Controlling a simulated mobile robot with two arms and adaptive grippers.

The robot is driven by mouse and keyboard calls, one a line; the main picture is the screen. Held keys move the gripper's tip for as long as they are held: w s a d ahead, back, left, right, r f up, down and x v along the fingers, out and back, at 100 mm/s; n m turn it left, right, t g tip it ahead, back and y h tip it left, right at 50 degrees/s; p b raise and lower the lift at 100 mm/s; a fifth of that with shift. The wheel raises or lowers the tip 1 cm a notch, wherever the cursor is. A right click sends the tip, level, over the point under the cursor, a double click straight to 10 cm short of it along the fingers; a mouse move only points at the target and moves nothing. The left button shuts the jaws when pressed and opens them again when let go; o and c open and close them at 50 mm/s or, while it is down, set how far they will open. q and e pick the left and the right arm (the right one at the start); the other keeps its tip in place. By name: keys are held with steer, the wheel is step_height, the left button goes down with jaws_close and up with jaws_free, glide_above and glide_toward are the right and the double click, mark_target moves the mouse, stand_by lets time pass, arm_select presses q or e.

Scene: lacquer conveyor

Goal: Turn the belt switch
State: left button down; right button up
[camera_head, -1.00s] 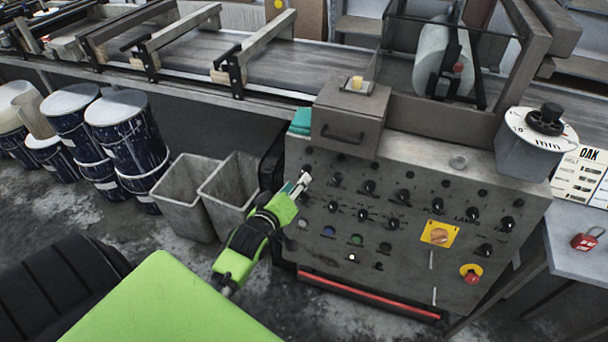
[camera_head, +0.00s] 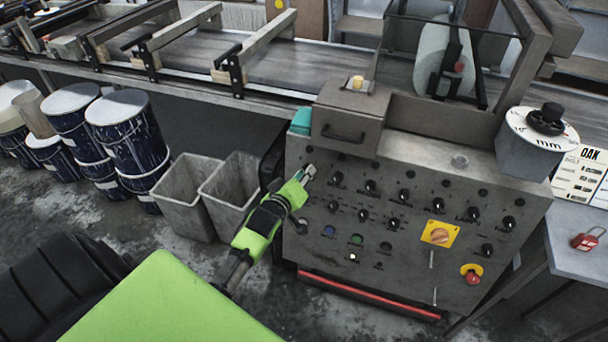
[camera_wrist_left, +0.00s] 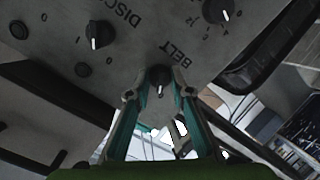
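The belt switch (camera_wrist_left: 159,80) is a black knob with a white pointer mark, beside the word BELT on the grey control panel (camera_head: 400,262). In the left wrist view it sits between the fingertips of my left gripper (camera_wrist_left: 162,74), which are drawn in close on both its sides. In the head view my left gripper (camera_head: 309,172) is at the upper left of the panel and hides the switch. Its fingers look closed on the knob, though exact contact is hard to see. My right gripper is not in view.
Neighbouring knobs (camera_wrist_left: 97,34) and (camera_wrist_left: 217,9) are close by. A yellow-backed switch (camera_head: 439,235) and a red stop button (camera_head: 471,275) are further right. Grey bins (camera_head: 187,195) stand left of the panel. A conveyor (camera_head: 310,68) runs behind.

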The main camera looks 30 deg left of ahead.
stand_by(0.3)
arm_select(q)
steer(key=m+p, duration=0.1)
steer(key=m, duration=0.4)
steer(key=m+y+p, duration=0.1)
steer(key=m, duration=0.4)
steer(key=shift+f+m+y+p, duration=0.15)
steer(key=shift+m+y+p, duration=0.15)
steer(key=shift+m, duration=0.3)
stand_by(0.4)
steer(key=c, duration=1.8)
jaws_free()
